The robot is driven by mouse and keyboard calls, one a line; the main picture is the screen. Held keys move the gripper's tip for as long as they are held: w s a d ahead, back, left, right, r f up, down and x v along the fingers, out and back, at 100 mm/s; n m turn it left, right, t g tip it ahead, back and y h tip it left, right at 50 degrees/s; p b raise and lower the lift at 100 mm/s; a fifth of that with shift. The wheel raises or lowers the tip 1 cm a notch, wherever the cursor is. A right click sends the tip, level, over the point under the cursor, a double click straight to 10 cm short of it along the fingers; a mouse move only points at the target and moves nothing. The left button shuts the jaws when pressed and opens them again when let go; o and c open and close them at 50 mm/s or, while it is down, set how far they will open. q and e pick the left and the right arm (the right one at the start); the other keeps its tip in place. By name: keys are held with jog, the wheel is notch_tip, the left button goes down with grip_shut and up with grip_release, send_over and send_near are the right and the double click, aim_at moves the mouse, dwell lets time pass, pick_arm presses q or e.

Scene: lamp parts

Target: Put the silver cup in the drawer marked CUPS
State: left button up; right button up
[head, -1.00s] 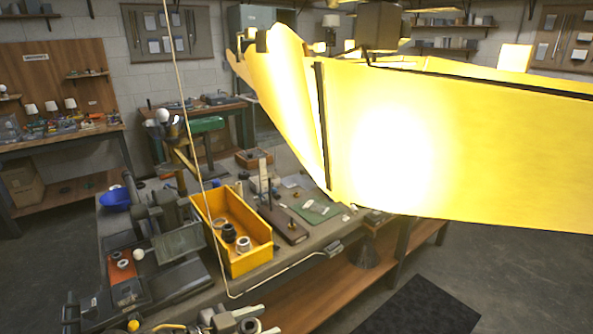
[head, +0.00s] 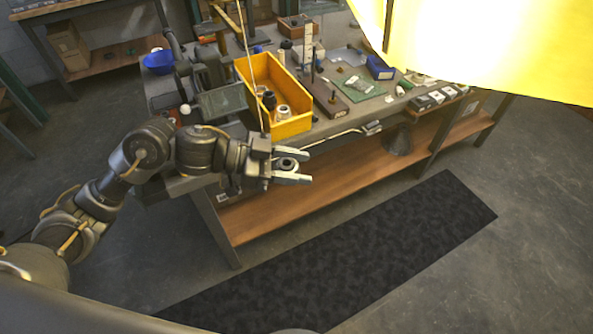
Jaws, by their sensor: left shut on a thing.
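My left gripper (head: 297,167) is in front of the workbench, over the floor side of its front edge. Its jaws are shut on a small round metallic piece with a dark opening (head: 287,164), which looks like the silver cup; the fingers hide part of it. Small dark boxes with pale faces (head: 422,103) sit in a row at the bench's right end. They may be drawers, but I cannot read any marking, so I cannot tell which is CUPS. My right gripper is not in view.
A yellow bin (head: 298,124) with pale and dark round parts stands on the workbench (head: 333,122). A cord hangs close to my left gripper. A large glowing yellow lampshade (head: 480,45) blocks the upper right. A dark mat (head: 370,250) lies on open floor.

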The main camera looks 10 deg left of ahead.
aim_at(297, 165)
pick_arm(q)
jog(key=shift+r+m+g, duration=1.65)
jog(key=shift+m+g, duration=0.15)
jog(key=shift+g, duration=0.4)
jog(key=w+d+f+m+g+y, duration=0.1)
jog(key=w+d+f+m+g, duration=0.3)
jog(key=f+g, duration=0.1)
jog(key=shift+w+d+f+m, duration=0.15)
jog(key=shift+d+f+m, duration=0.05)
jog(key=shift+d+m, duration=0.15)
jog(key=s+a+r+n+t+h, duration=0.1)
jog(key=s+a+r+n+t, duration=0.7)
jog(key=r, duration=0.3)
jog(key=w+d+n+t+y, duration=0.2)
jog(key=w+d+n+t, duration=0.3)
jog(key=w+d, duration=0.5)
jog(key=shift+d+f+t, duration=0.15)
jog(key=shift+d+t, duration=0.05)
jog(key=shift+t, duration=0.7)
jog(key=shift+f, duration=0.1)
